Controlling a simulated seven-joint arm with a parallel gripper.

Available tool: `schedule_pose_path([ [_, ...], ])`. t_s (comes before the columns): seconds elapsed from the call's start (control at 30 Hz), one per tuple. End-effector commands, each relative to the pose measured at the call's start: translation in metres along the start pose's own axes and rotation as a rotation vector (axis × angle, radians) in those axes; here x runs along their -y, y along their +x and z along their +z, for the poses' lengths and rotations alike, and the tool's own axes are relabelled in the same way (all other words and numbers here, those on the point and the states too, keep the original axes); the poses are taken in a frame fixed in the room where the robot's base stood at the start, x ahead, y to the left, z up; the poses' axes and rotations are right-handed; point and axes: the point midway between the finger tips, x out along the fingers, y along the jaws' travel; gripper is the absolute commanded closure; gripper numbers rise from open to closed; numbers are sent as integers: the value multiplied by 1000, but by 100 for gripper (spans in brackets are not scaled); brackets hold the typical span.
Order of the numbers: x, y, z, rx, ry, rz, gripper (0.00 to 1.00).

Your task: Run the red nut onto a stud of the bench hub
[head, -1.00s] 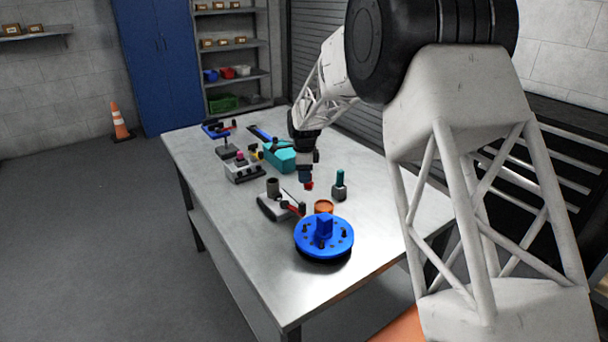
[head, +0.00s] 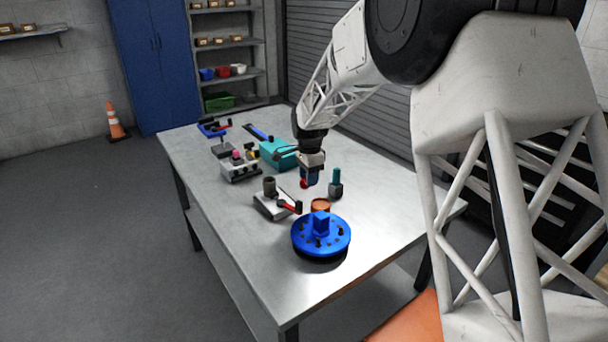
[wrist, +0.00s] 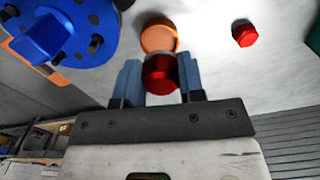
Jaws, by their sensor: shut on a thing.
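The blue bench hub (head: 306,240) lies near the front of the table, with a square blue block in its middle and several dark studs around it. It also shows at the upper left of the wrist view (wrist: 90,20). My gripper (head: 308,180) is above the table, behind the hub in the head view. In the wrist view its blue fingers (wrist: 161,80) are shut on a red nut (wrist: 162,72), apart from the hub. A second red hexagonal piece (wrist: 245,34) lies on the table. Some studs are hidden by the hub's block.
An orange round dish (head: 320,203) sits just behind the hub. A grey fixture with a red handle (head: 272,206) is left of it. A teal-topped tool (head: 336,183) stands right of my gripper. A teal box (head: 277,155) and small fixtures fill the back. The right front table is clear.

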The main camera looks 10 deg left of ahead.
Motion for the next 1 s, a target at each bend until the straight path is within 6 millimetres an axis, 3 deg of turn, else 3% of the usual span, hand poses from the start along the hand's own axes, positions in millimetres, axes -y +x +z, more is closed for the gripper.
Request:
schedule_pose_path([
  [0.3,-52,-13,1,-1,-334,-1,92],
  [0.6,-90,-19,3,0,-590,0,92],
  [1.0,-102,-21,4,0,-679,0,92],
])
